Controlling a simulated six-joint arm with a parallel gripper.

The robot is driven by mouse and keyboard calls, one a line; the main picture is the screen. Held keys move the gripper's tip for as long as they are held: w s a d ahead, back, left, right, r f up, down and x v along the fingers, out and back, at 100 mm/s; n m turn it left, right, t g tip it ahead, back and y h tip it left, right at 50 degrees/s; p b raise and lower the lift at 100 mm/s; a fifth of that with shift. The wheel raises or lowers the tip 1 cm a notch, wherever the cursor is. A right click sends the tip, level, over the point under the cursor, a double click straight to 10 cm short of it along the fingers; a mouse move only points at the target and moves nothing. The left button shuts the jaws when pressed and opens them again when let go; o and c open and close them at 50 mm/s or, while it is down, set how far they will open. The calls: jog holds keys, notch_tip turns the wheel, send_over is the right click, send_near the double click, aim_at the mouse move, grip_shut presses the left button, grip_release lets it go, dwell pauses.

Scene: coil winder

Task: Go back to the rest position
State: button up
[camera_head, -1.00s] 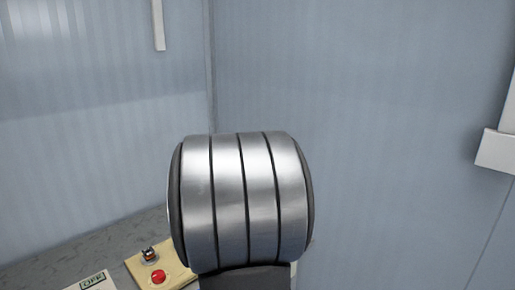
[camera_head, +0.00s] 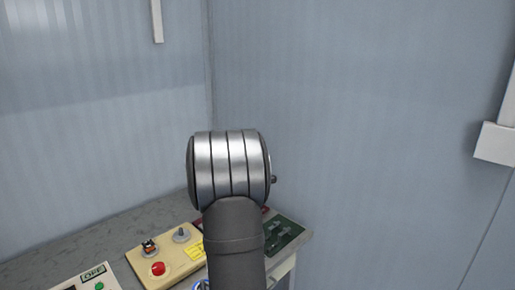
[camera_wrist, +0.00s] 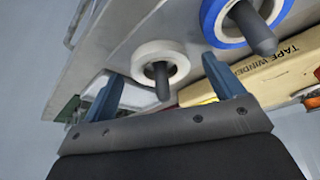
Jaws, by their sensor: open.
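My gripper (camera_wrist: 165,88) shows in the wrist view with its two blue fingers spread wide apart and nothing between them in its grasp. A white ring-shaped roll (camera_wrist: 160,62) on a dark peg lies beyond the gap between the fingers; I cannot tell how far off it is. In the head view my arm's silver-banded joint and dark link stand in the middle, and the gripper itself is hidden there.
A blue-rimmed roll (camera_wrist: 243,22) sits on a second peg. A yellowish box marked TAPE WINDER (camera_wrist: 275,75) lies beside it. On the bench (camera_head: 105,232) stand a beige switch box (camera_head: 172,252) with a red button, an OFF panel (camera_head: 88,280) and a green board (camera_head: 284,236). Walls surround the bench.

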jog(key=shift+f, duration=0.15)
jog(key=v, duration=1.7)
jog(key=x, duration=1.7)
jog(key=shift+w, duration=0.1)
jog(key=shift+r, duration=2.35)
